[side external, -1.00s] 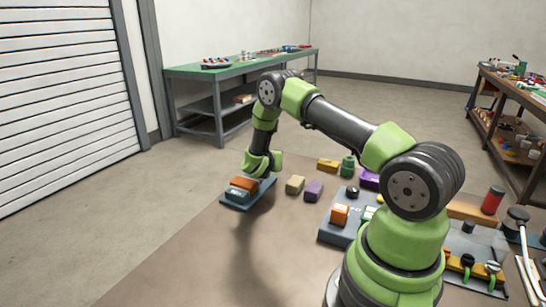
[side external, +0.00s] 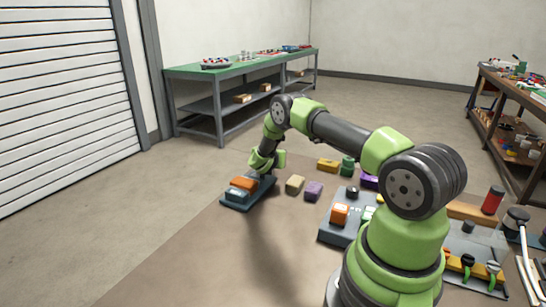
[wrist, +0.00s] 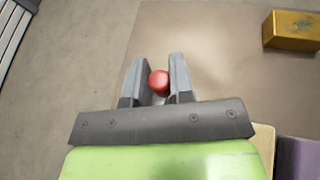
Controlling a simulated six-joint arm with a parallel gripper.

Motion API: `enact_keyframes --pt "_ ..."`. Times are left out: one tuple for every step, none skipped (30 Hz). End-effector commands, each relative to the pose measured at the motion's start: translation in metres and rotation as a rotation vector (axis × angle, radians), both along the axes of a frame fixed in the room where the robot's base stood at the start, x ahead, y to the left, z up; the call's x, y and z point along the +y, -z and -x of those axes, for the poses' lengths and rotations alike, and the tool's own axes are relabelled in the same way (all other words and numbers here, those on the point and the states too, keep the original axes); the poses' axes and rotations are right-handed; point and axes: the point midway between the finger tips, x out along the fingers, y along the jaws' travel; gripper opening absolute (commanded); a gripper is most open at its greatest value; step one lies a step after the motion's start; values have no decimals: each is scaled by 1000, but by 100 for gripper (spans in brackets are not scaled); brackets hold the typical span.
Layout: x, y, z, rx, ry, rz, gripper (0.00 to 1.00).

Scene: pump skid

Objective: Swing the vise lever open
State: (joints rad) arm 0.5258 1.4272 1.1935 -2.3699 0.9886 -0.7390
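The vise (side external: 237,198) is a blue-grey base with an orange block on top, at the left edge of the brown work surface in the side external view. My gripper is over the far side of the vise there, with its fingers hidden from sight. In the wrist view, my gripper's (wrist: 159,78) two grey fingers stand apart, with a round red knob (wrist: 159,82) showing between them. The knob nearly fills the gap and looks close to the right finger. Whether both fingers press on it is unclear. The lever's arm is hidden.
A tan block (side external: 295,185) and a purple block (side external: 314,190) lie right of the vise. A yellow block (side external: 328,165) and a green part (side external: 347,166) lie behind them. Another blue base with an orange block (side external: 339,215) stands nearer my base. The surface before the vise is clear.

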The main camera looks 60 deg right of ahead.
Motion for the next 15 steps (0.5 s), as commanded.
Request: enact_keyframes --pt "0 0 0 0 0 0 4" --pt "0 0 0 0 0 0 0" --pt "0 0 0 0 0 0 0" --pt "0 0 0 0 0 0 0" --pt "0 0 0 0 0 0 0" --pt "0 0 0 0 2 0 0" --pt "0 0 0 -1 6 1 0" --pt "0 0 0 -1 13 2 0" --pt "1 0 1 -2 31 2 0" --pt "1 0 2 -3 47 4 0" --pt "1 -1 3 -4 69 5 0" --pt "2 0 5 -5 103 4 0" --pt "2 -1 7 -7 131 5 0" --pt "3 -1 8 -6 159 5 0" --pt "3 -1 10 -7 198 6 0"
